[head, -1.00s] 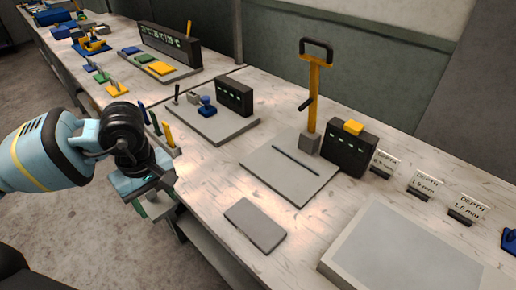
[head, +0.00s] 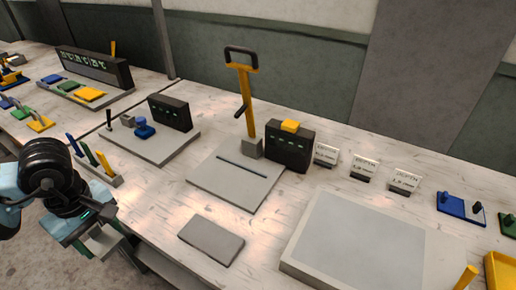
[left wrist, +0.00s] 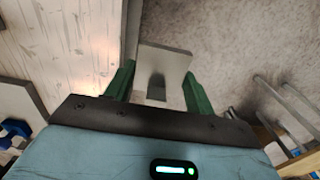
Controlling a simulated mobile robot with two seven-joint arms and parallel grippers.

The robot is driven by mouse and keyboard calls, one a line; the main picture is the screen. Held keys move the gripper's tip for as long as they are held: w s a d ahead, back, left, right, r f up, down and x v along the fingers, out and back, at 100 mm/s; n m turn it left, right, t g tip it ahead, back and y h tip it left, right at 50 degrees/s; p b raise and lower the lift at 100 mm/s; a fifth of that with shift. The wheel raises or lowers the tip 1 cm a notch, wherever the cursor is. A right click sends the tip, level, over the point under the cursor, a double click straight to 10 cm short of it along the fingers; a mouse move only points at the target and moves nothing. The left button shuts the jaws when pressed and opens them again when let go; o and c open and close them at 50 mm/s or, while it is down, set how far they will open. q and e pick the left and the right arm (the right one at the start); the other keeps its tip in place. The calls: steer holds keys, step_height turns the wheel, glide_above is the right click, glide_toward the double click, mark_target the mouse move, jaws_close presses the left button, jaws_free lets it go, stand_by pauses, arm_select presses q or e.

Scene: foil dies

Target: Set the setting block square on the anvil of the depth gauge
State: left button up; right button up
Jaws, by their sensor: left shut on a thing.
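My left gripper (head: 104,238) is low at the left in the head view, beyond the front edge of the bench. In the left wrist view its green fingers (left wrist: 160,88) are shut on a grey block (left wrist: 172,60), which looks like the setting block. The floor shows behind the block. A flat grey base (head: 150,146) with a blue knob (head: 144,131) and a black display (head: 170,112) stands up the bench. Right of it, a yellow post with a black handle (head: 246,90) rises from another grey plate (head: 235,187). I cannot tell for sure which is the depth gauge. My right gripper is out of view.
A loose grey slab (head: 211,240) lies near the front edge. A large pale tray (head: 290,262) is at the right. Small depth cards (head: 364,166) stand behind it. A pen rack (head: 98,165) is close to my left arm. Bench between them is clear.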

arm_select(q)
steer(key=shift+d, duration=0.1)
